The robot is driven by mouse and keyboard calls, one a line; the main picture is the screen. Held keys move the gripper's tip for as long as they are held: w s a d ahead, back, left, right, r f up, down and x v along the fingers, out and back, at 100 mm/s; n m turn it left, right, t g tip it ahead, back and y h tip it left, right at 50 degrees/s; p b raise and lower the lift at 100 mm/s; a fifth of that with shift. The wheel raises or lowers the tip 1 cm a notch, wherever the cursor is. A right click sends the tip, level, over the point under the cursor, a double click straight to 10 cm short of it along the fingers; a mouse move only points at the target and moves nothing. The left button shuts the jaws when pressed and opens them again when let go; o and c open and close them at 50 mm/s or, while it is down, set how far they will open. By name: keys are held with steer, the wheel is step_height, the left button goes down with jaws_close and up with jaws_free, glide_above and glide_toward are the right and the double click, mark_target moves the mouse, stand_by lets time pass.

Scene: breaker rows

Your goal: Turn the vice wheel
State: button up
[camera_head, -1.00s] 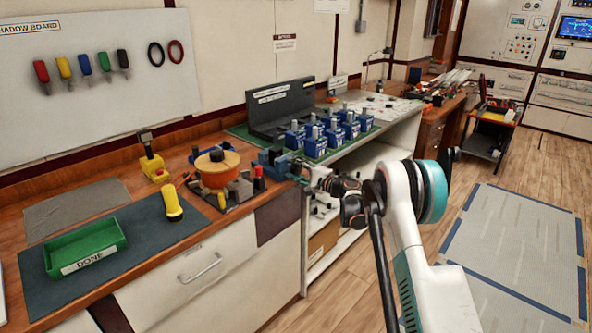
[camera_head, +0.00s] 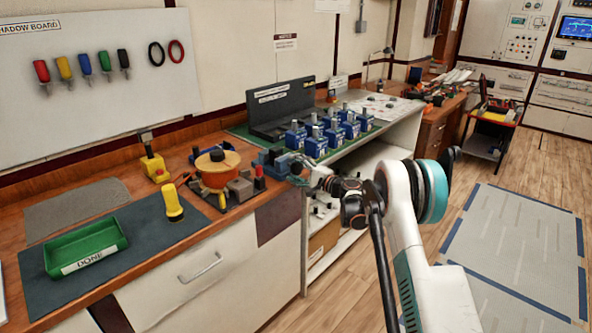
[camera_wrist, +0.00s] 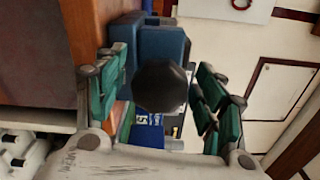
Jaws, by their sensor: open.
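The blue vice (camera_head: 272,161) is fixed at the right end of the wooden bench. In the wrist view its blue body (camera_wrist: 160,45) lies behind a dark round wheel (camera_wrist: 160,86), seen face on. My gripper (camera_head: 299,170) is at the right side of the vice, small and partly merged with it in the head view. In the wrist view my gripper (camera_wrist: 161,92) is open, with its green-padded fingers left and right of the wheel. Gaps show on both sides, and I cannot tell how deep the wheel sits between the fingers.
An orange round-topped fixture (camera_head: 217,168) and a yellow flashlight (camera_head: 172,203) stand left of the vice. A green DONE tray (camera_head: 85,248) lies on the dark mat. Several blue breakers (camera_head: 320,142) stand just behind my gripper. The floor (camera_head: 400,265) at right is open.

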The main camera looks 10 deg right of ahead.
steer(key=v, duration=1.2)
